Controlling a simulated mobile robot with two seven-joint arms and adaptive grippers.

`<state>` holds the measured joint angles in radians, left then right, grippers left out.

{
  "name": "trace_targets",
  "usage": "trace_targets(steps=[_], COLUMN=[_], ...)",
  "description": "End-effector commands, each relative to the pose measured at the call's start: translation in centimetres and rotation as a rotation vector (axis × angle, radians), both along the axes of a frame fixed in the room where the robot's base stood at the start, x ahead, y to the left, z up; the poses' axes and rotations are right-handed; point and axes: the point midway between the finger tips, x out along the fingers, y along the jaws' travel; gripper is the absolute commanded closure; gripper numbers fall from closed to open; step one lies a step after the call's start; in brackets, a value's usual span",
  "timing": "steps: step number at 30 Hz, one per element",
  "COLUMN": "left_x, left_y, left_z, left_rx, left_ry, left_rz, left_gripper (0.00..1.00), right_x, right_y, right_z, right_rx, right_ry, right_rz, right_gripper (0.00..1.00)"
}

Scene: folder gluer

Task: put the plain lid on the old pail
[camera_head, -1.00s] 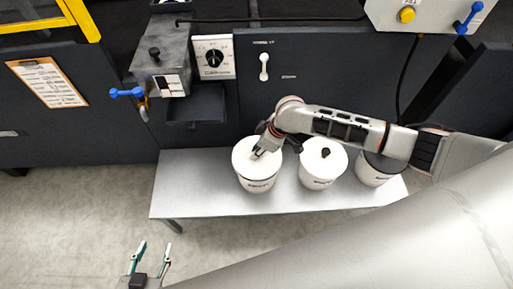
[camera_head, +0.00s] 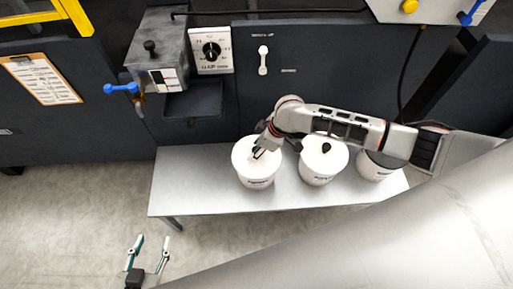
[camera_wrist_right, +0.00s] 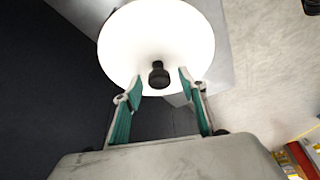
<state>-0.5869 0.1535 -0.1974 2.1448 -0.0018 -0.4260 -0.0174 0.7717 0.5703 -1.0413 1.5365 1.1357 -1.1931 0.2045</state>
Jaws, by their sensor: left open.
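Three white pails stand in a row on a grey bench. The left pail (camera_head: 257,180) has a white lid (camera_head: 244,160). The middle pail (camera_head: 317,175) has a white lid (camera_head: 318,160) with a black knob (camera_head: 326,147). The right pail (camera_head: 374,172) is partly hidden by my right arm and looks dark at the top. The labels are too small to read. My right gripper (camera_head: 259,152) is over the left pail's lid. In the right wrist view its fingers (camera_wrist_right: 160,88) are apart, with a lid's black knob (camera_wrist_right: 158,75) between their tips. My left gripper (camera_head: 150,243) is open and empty, low at the left.
The bench (camera_head: 185,185) is bare at its left end. Behind it stands a dark machine with a grey box (camera_head: 160,50), a dial panel (camera_head: 211,51) and a blue handle (camera_head: 121,88). A clipboard (camera_head: 41,79) hangs at the left. The floor at the left is clear.

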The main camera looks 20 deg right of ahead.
Motion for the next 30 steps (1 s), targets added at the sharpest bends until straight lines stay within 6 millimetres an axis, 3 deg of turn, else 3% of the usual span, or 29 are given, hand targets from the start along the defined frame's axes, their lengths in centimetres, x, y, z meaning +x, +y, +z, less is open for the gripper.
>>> trace_targets(steps=[8,21,30], left_x=[-0.1,0.0,0.0], left_y=[-0.1,-0.1,-0.1], left_z=[0.0,0.0,0.0], left_rx=[-0.003,-0.002,-0.003], left_ry=[0.002,0.001,0.001], left_rz=[0.002,0.000,0.000], left_gripper=[0.58,0.58,0.58], right_x=[-0.4,-2.4,-2.9], right_y=[-0.7,-3.2,-3.6], right_z=[1.8,9.5,11.1], right_rx=[0.000,-0.001,0.000], right_ry=[-0.002,-0.003,0.000], right_rz=[0.001,0.001,0.000], right_gripper=[0.58,0.58,0.58])
